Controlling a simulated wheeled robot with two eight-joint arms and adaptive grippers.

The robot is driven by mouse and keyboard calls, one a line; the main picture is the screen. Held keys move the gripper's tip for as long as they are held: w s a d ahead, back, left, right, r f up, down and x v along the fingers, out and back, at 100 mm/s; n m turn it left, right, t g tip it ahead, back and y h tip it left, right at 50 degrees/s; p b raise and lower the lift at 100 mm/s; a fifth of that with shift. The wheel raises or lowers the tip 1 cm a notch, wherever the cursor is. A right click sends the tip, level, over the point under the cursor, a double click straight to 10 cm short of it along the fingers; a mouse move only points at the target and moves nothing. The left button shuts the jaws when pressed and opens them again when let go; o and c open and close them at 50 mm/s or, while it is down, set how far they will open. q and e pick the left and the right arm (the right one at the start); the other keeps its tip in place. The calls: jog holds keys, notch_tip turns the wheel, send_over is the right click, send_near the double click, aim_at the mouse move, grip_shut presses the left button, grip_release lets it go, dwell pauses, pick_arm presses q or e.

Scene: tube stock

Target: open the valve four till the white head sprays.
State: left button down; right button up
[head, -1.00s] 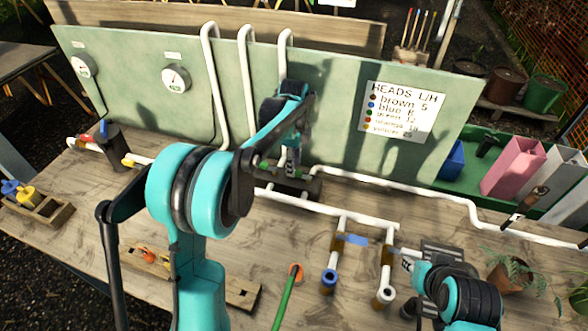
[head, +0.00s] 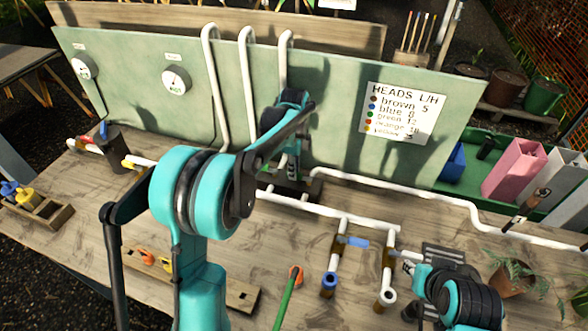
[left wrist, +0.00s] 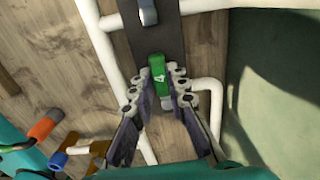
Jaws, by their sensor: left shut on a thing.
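The green valve handle marked 4 (left wrist: 158,76) sits on a dark strip (left wrist: 158,35) among white pipes in the left wrist view. My left gripper (left wrist: 167,84) has its fingers on either side of the handle and is shut on it. In the head view the left gripper (head: 291,172) is partly hidden by my own arm. The white head (head: 387,297) is a white-rimmed, brown-bodied outlet on the bench, with no spray visible. A blue head (head: 328,282) stands left of it. My right gripper (head: 406,264) is near the white head's pipe; its jaws are too small to read.
A green stick with an orange top (head: 296,272) is left of the heads. Gauges (head: 176,80) and a heads sign (head: 404,113) are on the green back panel. A potted plant (head: 512,276) stands at right.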

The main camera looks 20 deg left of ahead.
pick_arm(q)
jog(key=shift+s, duration=0.1)
jog(key=n, duration=0.1)
jog(key=s+n+p, duration=0.1)
jog(key=n, duration=0.2)
jog(key=shift+s+d+r, duration=0.1)
jog(key=shift+s+d, duration=0.1)
jog(key=shift+s, duration=0.1)
jog(key=n, duration=0.1)
jog(key=s+n, duration=0.1)
jog(key=n, duration=0.1)
jog(key=d+n+p, duration=0.1)
jog(key=shift+s+n, duration=0.3)
jog(key=shift+s+d+n+p, duration=0.25)
jog(key=shift+d+n, duration=0.3)
jog(key=shift+n, duration=0.9)
jog(key=shift+s+d+n+p, duration=0.25)
jog(key=shift+d+n, duration=0.25)
jog(key=shift+n, duration=0.9)
jog(key=shift+s+d+n+p, duration=0.25)
jog(key=shift+d+n, duration=0.3)
jog(key=shift+n, duration=0.9)
jog(key=c, duration=1.5)
grip_release()
